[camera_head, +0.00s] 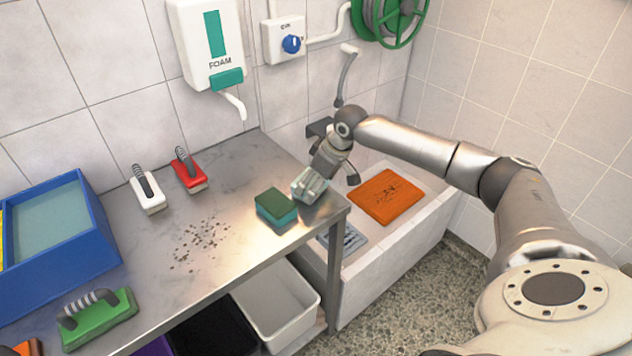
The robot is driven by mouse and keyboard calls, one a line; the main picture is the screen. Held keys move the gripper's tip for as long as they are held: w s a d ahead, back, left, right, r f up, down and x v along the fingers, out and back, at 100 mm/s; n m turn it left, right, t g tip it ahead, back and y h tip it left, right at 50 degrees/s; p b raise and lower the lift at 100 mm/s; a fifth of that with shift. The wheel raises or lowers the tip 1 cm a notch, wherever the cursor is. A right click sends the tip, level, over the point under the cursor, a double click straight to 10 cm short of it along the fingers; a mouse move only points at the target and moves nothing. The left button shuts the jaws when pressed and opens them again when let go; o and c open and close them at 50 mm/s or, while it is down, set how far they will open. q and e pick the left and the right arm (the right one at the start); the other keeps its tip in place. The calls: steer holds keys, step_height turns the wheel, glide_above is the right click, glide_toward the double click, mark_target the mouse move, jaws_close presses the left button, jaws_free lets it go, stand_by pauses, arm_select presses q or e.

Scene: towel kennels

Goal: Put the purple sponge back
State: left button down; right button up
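I see no sponge that is clearly purple. A sponge block (276,209) with a dark green top and teal side lies on the metal table (150,270) near its right end. My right gripper (331,180) reaches in from the right, low over the table's right corner. A pale, greyish block (308,187) is at its fingers, just right of the green and teal sponge. I cannot tell whether the fingers grip it or only stand around it. My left gripper is not in view.
White (147,190), red (188,170) and green (97,319) brushes and a blue tray (98,222) are on the table. Dark crumbs (200,240) lie mid-table. A trough (365,290) holds an orange mat (387,197). A white bin (275,305) and a purple item (153,347) are below.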

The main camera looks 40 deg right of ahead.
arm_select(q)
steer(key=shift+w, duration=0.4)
arm_select(e)
steer(key=shift+f, duration=0.45)
steer(key=o, duration=0.8)
steer(key=v, duration=1.2)
steer(key=shift+d+f, duration=0.1)
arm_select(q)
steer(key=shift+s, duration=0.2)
arm_select(e)
steer(key=shift+s, duration=0.1)
